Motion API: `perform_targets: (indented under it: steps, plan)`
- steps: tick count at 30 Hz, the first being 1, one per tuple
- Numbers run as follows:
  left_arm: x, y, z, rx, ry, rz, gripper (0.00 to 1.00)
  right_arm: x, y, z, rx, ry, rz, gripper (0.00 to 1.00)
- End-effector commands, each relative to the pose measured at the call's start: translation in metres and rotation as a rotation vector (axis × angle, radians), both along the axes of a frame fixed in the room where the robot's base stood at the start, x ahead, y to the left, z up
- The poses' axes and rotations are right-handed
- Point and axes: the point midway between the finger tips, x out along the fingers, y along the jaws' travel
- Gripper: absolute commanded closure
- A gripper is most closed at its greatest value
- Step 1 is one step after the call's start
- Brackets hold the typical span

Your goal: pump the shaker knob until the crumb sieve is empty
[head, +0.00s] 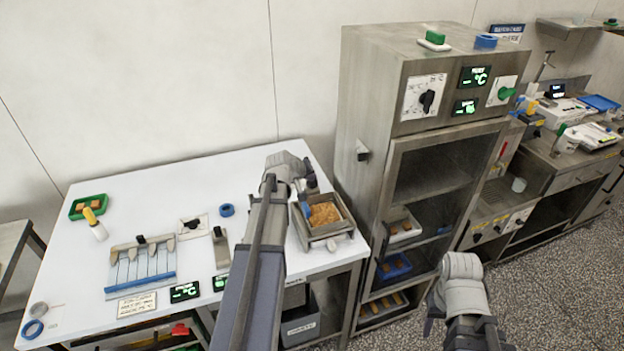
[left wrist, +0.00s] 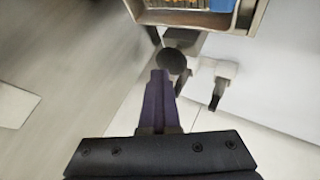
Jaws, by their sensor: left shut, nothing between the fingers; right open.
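The crumb sieve (head: 302,232) is a metal box on the white table's right end, with orange-brown crumbs (head: 324,213) in it. My left gripper (head: 309,184) is at its far left corner, partly hidden by my wrist. In the left wrist view my left gripper's fingers (left wrist: 160,76) are shut and empty. A dark round knob (left wrist: 173,61) lies just past their tips, below a metal-edged box (left wrist: 195,19); I cannot tell whether they touch. My right gripper (head: 432,314) is low at the lower right, mostly hidden behind my arm, open and away from the sieve.
A tall steel cabinet (head: 375,110) with shelves stands close to the right of the white table (head: 170,175). A blue ring (head: 227,210), a bottle (head: 96,226) and a green tray (head: 76,213) are on the table. A counter (head: 560,165) stands further right.

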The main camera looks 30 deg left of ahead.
Motion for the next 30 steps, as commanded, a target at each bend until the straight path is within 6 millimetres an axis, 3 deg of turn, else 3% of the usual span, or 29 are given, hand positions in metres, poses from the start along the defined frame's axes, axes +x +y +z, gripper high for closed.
perform_targets:
  steps: [17,30]
  plan:
    - [-0.0004,-0.0007,-0.0079,0.0,0.003,-0.002,1.0,0.0,0.0,-0.0075,0.0,0.0,0.0,0.5]
    - [-0.0003,-0.0007,-0.0016,0.0,0.003,-0.002,1.0,0.0,0.0,-0.0012,0.0,0.0,0.0,0.5]
